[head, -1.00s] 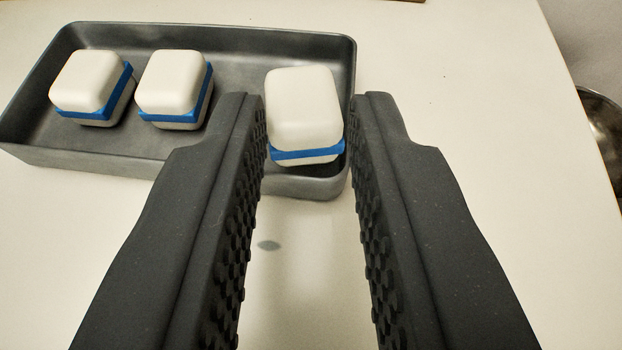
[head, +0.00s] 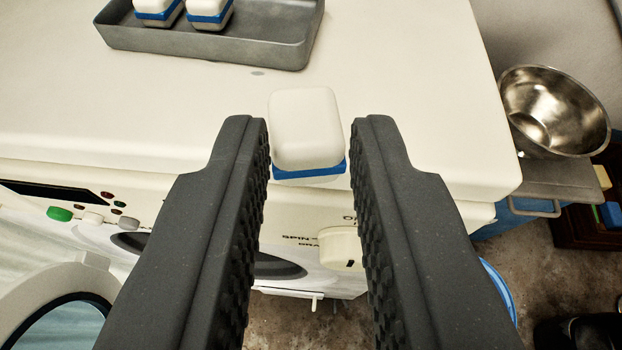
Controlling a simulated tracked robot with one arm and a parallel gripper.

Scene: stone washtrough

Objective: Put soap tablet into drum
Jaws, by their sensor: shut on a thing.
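My gripper (head: 309,135) is shut on a white soap tablet (head: 305,125) with a blue band, held between the fingertips. The tablet appears above the front edge of the white washing machine top (head: 420,110). The machine's front shows below, with buttons and a dial (head: 341,247). A round door (head: 60,300) with a pale frame stands open at the lower left. The dark drum opening (head: 275,266) shows only in part between and beside my fingers; its inside is mostly hidden.
A grey tray (head: 220,48) with two more tablets (head: 208,10) stands at the back of the top. A steel bowl (head: 553,110) is at the right, beyond the machine's edge. A blue round rim (head: 500,290) shows on the floor at right.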

